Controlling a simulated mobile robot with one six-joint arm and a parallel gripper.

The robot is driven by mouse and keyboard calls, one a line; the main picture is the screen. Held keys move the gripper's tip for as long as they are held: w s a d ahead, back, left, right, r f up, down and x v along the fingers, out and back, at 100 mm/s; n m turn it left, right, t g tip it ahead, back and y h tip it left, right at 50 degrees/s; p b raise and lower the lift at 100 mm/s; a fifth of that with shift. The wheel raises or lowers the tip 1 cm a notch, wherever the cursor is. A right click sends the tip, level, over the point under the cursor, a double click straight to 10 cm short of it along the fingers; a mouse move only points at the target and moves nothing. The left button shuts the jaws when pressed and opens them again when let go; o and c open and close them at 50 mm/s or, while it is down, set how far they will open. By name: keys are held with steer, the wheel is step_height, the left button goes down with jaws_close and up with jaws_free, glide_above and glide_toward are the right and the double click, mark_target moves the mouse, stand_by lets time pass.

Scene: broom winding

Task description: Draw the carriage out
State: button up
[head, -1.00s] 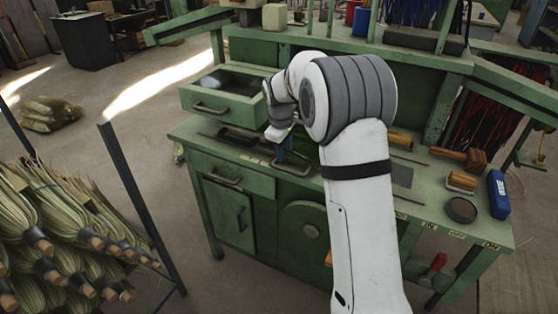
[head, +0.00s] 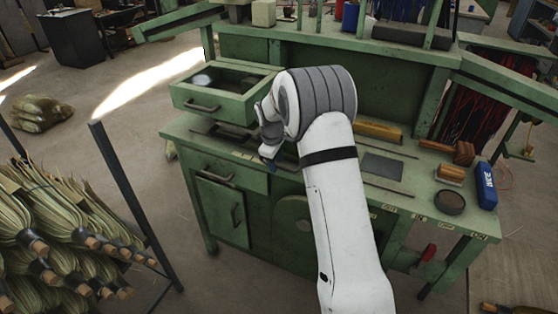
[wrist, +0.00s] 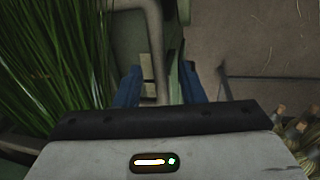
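My gripper (head: 267,153) is low over the front edge of the green bench, left of its middle. In the wrist view its two blue fingertips (wrist: 160,84) stand apart. A grey bar handle (wrist: 156,50) runs between them, with a gap visible on each side. I take this handle to be the carriage's. In the head view only part of a dark handle (head: 287,164) shows beside the gripper. Long green bristles (wrist: 50,60) lie left of the handle in the wrist view. My arm hides most of the carriage in the head view.
An open drawer box (head: 225,92) stands on the bench's left. A drawer (head: 228,172) and cupboard door (head: 222,208) are below. A blue box (head: 486,186) and round dark tin (head: 450,202) sit at right. Broom bundles (head: 50,215) fill a rack at left.

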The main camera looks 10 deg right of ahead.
steer(key=shift+c, duration=0.4)
jaws_close()
